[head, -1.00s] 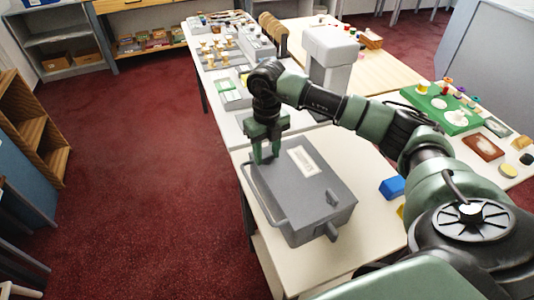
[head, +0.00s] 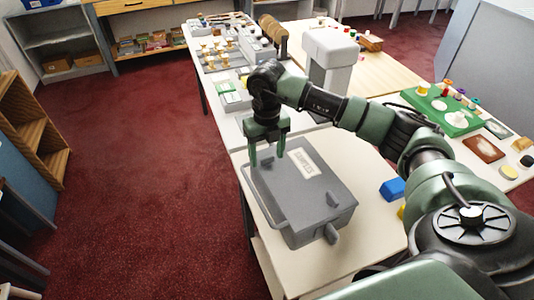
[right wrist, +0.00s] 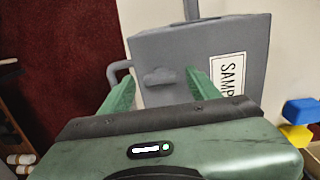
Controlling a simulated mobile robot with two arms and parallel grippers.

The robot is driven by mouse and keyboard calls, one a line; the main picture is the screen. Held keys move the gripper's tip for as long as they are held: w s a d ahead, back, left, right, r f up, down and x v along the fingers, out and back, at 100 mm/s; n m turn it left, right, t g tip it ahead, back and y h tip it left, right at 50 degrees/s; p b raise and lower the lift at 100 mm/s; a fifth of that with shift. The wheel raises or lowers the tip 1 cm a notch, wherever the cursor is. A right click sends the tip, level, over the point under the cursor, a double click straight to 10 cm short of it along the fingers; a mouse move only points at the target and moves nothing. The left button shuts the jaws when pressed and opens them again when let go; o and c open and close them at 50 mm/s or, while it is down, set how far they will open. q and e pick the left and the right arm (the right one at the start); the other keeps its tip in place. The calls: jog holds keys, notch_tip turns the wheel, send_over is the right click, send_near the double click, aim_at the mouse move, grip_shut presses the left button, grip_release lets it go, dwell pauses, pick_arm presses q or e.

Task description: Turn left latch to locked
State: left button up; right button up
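A grey case (head: 300,215) labelled "SAMPLES" lies on the light table, with a bar handle (head: 268,208) along its left side. A small grey raised part (head: 332,197) is on the lid, and a latch-like tab (head: 332,234) sticks out at the near edge. My right gripper (head: 267,160) is open and points down at the case's far left corner. In the right wrist view a grey latch-like piece (right wrist: 160,77) shows between its spread fingers (right wrist: 160,92), apart from both. Whether it is locked I cannot tell. My left gripper is not in view.
A blue block (head: 392,188) lies right of the case, with a yellow one partly hidden by my arm. A green board (head: 455,122) with spools stands farther right. A grey appliance (head: 330,50) stands behind. Table around the case is mostly clear.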

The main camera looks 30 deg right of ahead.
aim_at(267, 158)
notch_tip(267, 158, up, 8)
jog(key=shift+f+b, duration=0.1)
jog(key=shift+b, duration=0.7)
